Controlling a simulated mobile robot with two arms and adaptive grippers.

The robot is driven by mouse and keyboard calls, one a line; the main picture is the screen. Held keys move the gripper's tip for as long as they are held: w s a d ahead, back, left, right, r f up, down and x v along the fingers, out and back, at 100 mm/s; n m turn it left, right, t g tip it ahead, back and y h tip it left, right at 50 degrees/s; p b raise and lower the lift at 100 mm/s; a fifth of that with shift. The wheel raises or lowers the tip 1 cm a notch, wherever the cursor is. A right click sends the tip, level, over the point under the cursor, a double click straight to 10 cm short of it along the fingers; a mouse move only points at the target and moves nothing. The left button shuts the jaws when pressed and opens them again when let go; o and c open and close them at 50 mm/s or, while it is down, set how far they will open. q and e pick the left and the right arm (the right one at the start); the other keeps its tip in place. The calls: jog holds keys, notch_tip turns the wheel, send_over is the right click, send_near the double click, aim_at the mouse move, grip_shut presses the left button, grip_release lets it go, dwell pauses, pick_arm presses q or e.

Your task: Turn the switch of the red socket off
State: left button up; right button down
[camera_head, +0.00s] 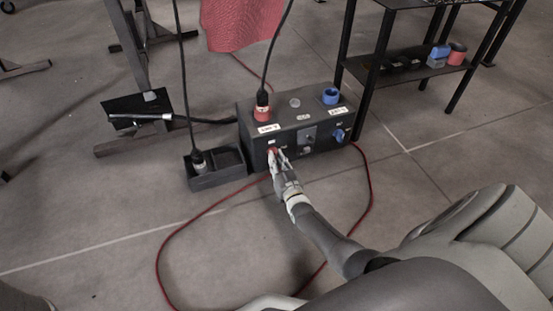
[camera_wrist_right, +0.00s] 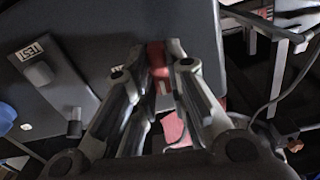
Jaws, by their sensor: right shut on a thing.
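The dark power box (camera_head: 315,126) stands on the floor. The red socket (camera_head: 262,113) is on its top left, with a black plug and cable in it. My right gripper (camera_head: 274,153) reaches the left part of the box's front face. In the right wrist view my right gripper (camera_wrist_right: 162,58) is shut on the red switch (camera_wrist_right: 157,57), its two fingers on either side of it. The switch's exact angle is hard to tell, as the fingers cover much of it. My left gripper is not in view.
A blue socket (camera_head: 331,96) and a blue switch (camera_head: 338,135) are on the box's right side. A small black tray (camera_head: 216,176) with a plug stands left of the box. A red cable (camera_head: 168,243) loops over the floor. A black shelf (camera_head: 400,72) stands behind right.

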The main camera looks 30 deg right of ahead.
jog(key=shift+n, duration=0.6)
jog(key=c, duration=1.4)
grip_release()
jog(key=shift+c, duration=0.2)
